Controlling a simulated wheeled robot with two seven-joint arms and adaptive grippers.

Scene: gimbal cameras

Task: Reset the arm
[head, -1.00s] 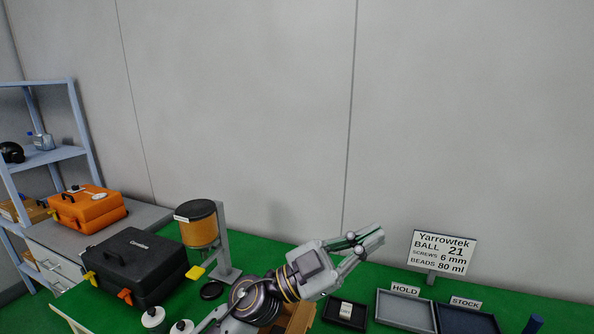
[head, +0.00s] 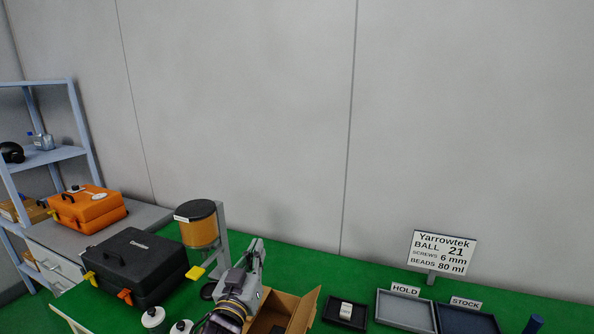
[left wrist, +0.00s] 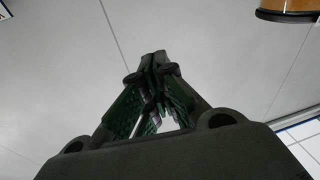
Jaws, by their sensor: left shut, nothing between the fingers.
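My left gripper (head: 256,245) points up and slightly away at the lower middle of the head view, above the green table. Its fingers are shut with nothing between them. In the left wrist view the fingertips (left wrist: 155,58) come together against the pale wall. My left arm comes in from the bottom edge. My right gripper shows in neither view.
An orange-filled dispenser (head: 202,232) stands just left of the gripper, with a black case (head: 135,265) beyond. An open cardboard box (head: 304,312) lies close on the right. Trays labelled HOLD (head: 378,307) and STOCK (head: 441,318) and a sign (head: 442,252) stand further right.

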